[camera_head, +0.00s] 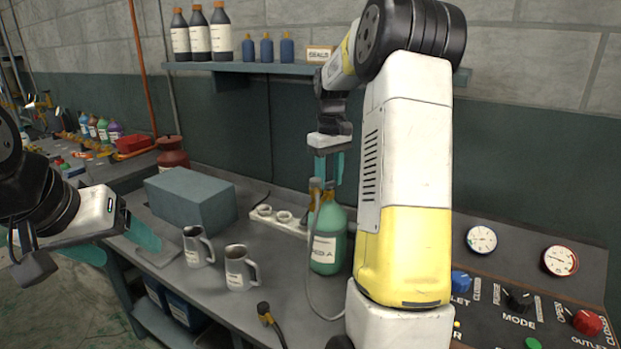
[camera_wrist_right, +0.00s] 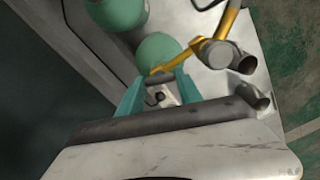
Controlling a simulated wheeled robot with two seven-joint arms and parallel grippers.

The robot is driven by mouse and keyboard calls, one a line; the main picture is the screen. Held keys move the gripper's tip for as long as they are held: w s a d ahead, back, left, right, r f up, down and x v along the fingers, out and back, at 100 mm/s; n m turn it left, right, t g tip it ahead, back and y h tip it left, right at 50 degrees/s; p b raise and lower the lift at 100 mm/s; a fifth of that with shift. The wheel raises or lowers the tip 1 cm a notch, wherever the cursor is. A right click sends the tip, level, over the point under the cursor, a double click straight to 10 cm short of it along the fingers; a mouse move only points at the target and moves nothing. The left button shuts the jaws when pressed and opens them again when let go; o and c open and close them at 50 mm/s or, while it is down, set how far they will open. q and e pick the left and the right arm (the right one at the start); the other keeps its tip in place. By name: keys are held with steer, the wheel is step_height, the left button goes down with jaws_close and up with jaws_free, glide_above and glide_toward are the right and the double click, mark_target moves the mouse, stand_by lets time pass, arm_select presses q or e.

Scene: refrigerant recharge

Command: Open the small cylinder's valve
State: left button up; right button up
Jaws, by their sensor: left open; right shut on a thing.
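A green labelled cylinder (camera_head: 327,244) stands upright on the bench with brass fittings (camera_head: 316,184) at its top. The right wrist view shows two green bodies, one nearer the fingers (camera_wrist_right: 160,50) and one at the top edge (camera_wrist_right: 114,12). My right gripper (camera_head: 330,166) points down over the cylinder tops. Its teal fingers (camera_wrist_right: 158,95) are shut on what looks like the small cylinder's valve, a small pale and dark part between them. The valve is mostly hidden in the head view. My left gripper (camera_head: 121,248) is open and empty, left of the mugs.
Two metal mugs (camera_head: 239,268) (camera_head: 197,247) stand left of the cylinder. A blue-grey box (camera_head: 191,198) sits behind them. A hose end (camera_head: 266,314) lies at the bench front. A control panel with gauges (camera_head: 481,239) and knobs (camera_head: 587,323) is at right. A shelf (camera_head: 260,68) with bottles hangs behind.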

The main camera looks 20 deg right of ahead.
mark_target(329, 182)
steer(key=shift+n, duration=0.8)
steer(key=o, duration=1.4)
steer(key=shift+r, duration=3.95)
